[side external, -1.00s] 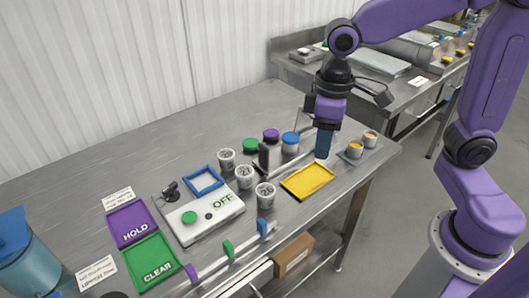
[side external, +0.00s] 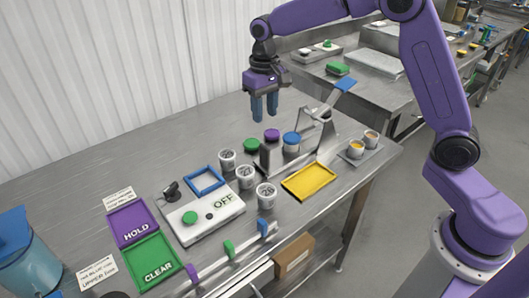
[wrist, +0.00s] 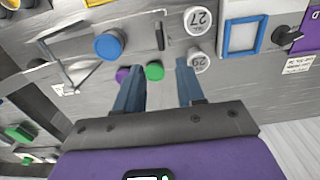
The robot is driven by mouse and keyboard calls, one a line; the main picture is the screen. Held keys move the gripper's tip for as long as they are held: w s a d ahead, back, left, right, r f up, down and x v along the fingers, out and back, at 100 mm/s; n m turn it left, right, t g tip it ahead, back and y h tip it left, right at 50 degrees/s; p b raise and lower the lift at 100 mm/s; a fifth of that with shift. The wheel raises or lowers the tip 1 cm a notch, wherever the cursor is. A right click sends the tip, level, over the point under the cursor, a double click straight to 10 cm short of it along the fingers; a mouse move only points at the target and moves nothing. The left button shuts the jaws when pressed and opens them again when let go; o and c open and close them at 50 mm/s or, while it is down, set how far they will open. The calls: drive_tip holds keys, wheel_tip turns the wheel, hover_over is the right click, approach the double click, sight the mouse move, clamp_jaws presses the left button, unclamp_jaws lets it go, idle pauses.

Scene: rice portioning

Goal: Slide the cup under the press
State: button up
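Several white cups with printed numbers stand in a row on the steel table: a back cup (side external: 227,159), a middle cup (side external: 245,176) and a front cup (side external: 266,195). Two show from above in the wrist view, marked 27 (wrist: 198,19) and 29 (wrist: 198,61). What appears to be the press is a metal frame (side external: 326,140) with a raised blue-ended lever (side external: 345,86), right of the lidded containers. My gripper (side external: 265,117) is open and empty, pointing down above the table behind the containers. Its fingers (wrist: 157,90) are apart in the wrist view.
Green-, purple- and blue-lidded containers (side external: 272,136) stand between cups and press. A yellow tray (side external: 308,181) lies in front. A button box marked OFF (side external: 205,215) and HOLD and CLEAR trays are left. The back left table is clear.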

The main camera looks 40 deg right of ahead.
sight(265, 146)
wheel_tip(265, 146, down, 14)
drive_tip(key=shift+f, duration=0.15)
idle(0.3)
clamp_jaws()
